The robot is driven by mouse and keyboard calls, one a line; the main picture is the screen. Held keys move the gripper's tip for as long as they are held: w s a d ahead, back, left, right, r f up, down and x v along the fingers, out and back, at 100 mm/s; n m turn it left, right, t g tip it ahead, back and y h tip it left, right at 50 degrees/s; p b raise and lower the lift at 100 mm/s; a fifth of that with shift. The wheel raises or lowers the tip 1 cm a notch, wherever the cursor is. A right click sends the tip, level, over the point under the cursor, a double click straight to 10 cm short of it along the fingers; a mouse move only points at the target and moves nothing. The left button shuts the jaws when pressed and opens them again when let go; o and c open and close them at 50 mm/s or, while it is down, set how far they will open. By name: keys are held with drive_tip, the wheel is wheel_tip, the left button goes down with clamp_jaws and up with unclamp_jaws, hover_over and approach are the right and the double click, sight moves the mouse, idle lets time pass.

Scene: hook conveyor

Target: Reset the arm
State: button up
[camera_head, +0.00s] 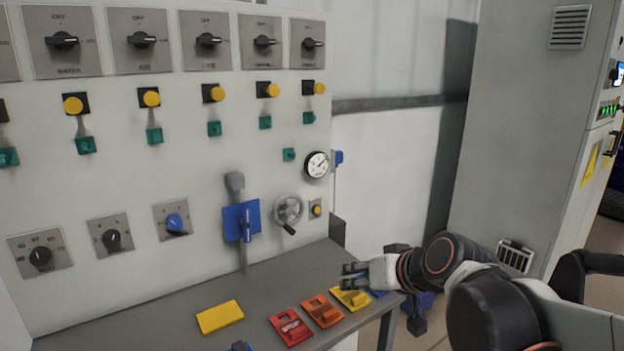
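My arm reaches in from the lower right in the head view. My gripper (352,275) points left, above or beside the right end of the grey shelf, close to a yellow tag with a handle (350,298). Two dark fingertips show with a gap between them, and I see nothing held there. Whether it touches the yellow tag cannot be told.
A grey shelf (180,310) carries a flat yellow plate (219,317), a red tag (290,326) and an orange tag (322,311). Behind it stands a control panel (130,210) with knobs, a blue lever (243,222) and a handwheel (288,210). A grey cabinet (520,130) stands right.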

drive_tip(key=s+d+f+g+h, duration=0.1)
drive_tip(key=s+d+f+h, duration=0.1)
drive_tip(key=s+d, duration=0.3)
drive_tip(key=s+d+f+m+g+h, duration=0.1)
drive_tip(key=s+d, duration=0.4)
drive_tip(key=s, duration=0.7)
drive_tip(key=shift+s+f+h, duration=0.3)
drive_tip(key=shift+f+h, duration=0.6)
drive_tip(key=shift+h, duration=0.1)
drive_tip(key=shift+d, duration=0.1)
drive_tip(key=shift+c, duration=0.2)
